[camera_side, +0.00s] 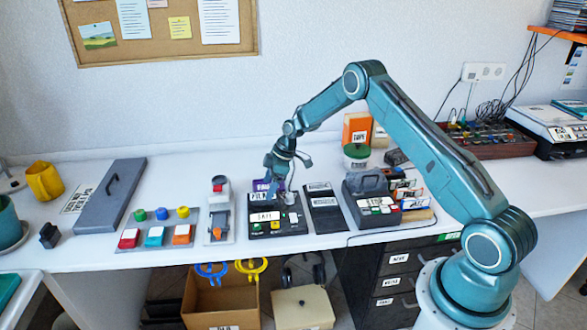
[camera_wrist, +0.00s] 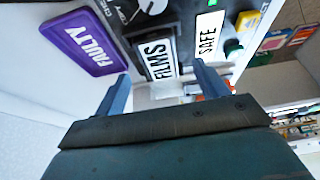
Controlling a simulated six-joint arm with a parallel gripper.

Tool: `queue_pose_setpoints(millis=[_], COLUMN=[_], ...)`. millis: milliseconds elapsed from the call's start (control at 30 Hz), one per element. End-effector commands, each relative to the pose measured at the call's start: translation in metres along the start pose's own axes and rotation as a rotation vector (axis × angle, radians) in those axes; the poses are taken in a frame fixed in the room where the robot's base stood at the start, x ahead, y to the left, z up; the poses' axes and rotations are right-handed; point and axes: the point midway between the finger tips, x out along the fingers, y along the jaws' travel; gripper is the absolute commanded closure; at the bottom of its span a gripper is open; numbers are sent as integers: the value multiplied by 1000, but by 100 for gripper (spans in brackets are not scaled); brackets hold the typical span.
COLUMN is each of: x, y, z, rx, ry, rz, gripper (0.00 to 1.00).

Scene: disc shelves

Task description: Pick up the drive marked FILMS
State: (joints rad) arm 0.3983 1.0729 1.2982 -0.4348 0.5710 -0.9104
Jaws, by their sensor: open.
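The drive marked FILMS (camera_wrist: 159,58) is dark with a white label and shows between and beyond my fingertips in the wrist view. In the side view the FILMS drive (camera_side: 259,197) stands at the back of a black device, partly behind my gripper (camera_side: 279,193). My gripper (camera_wrist: 160,76) is open, one finger to each side of the label in the wrist view. I see nothing held. Whether the fingers touch the drive I cannot tell.
A purple FAULTY plate (camera_wrist: 85,42) lies close on the left in the wrist view. A SAFE label (camera_wrist: 208,35) and a dark knob (camera_wrist: 234,48) are on the right. The black device (camera_side: 291,226) has a black panel (camera_side: 325,214) to its right. A lever unit (camera_side: 219,228) stands left.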

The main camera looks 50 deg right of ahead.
Motion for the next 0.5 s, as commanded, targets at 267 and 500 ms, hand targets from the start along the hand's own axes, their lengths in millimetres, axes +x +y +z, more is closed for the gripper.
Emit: queue_pose_setpoints(millis=[267, 500], x=[30, 34], y=[0, 0], z=[0, 0], rx=[1, 1], ry=[-1, -1], rz=[0, 2], gripper=[27, 27])
